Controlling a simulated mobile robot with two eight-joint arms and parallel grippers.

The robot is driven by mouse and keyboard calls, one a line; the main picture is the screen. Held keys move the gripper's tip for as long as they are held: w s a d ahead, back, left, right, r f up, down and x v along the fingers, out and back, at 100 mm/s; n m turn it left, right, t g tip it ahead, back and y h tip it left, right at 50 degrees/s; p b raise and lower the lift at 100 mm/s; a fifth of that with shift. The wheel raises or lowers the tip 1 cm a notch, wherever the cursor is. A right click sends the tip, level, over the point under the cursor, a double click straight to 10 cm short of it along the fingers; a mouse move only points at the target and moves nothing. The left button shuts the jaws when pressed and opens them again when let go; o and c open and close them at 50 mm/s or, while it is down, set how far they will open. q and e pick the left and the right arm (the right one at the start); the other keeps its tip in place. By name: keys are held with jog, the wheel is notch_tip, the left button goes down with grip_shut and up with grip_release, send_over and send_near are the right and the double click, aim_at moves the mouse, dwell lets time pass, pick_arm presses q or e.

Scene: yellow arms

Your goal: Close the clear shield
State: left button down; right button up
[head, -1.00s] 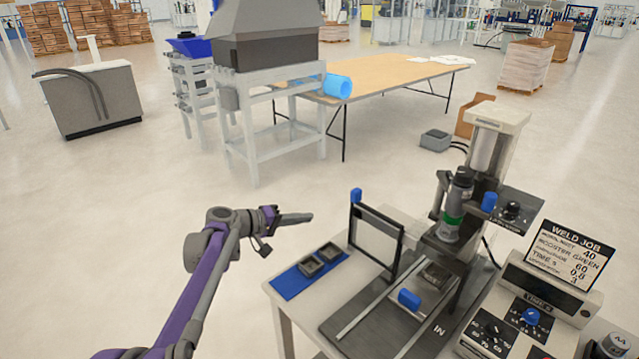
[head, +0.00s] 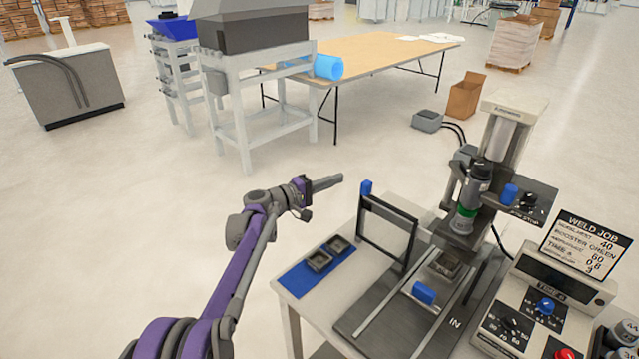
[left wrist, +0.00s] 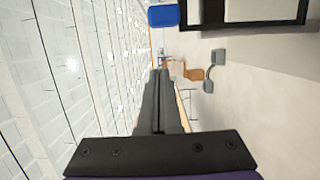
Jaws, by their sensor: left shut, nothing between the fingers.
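The clear shield (head: 388,232) is a see-through panel in a black frame. It stands upright on the left side of the welding fixture, with a blue knob (head: 366,188) on its upper left corner. My left gripper (head: 341,178) is shut and empty, to the left of the blue knob and near its height in the head view, apart from it. In the left wrist view the shut fingers (left wrist: 160,76) point ahead. The blue knob (left wrist: 163,16) and part of the shield's frame (left wrist: 300,22) show at the top of that view. My right gripper is not in view.
The welder's press head (head: 470,200) stands right of the shield, above a grey base with rails and a blue block (head: 424,292). A blue mat (head: 300,280) with two dark square parts lies left. A control box (head: 540,300) is at right. Open floor surrounds the bench.

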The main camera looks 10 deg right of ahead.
pick_arm(q)
jog(key=s+d, duration=0.1)
jog(key=d, duration=0.1)
jog(key=s+d, duration=0.1)
jog(key=d, duration=0.1)
jog(key=shift+s+d, duration=0.1)
jog(key=shift+s, duration=0.05)
jog(key=s+d+b, duration=0.1)
jog(key=s+d, duration=1)
jog(key=s, duration=0.3)
jog(key=shift+s+d+b, duration=0.15)
jog(key=shift+s+b, duration=0.1)
jog(key=shift+b, duration=0.1)
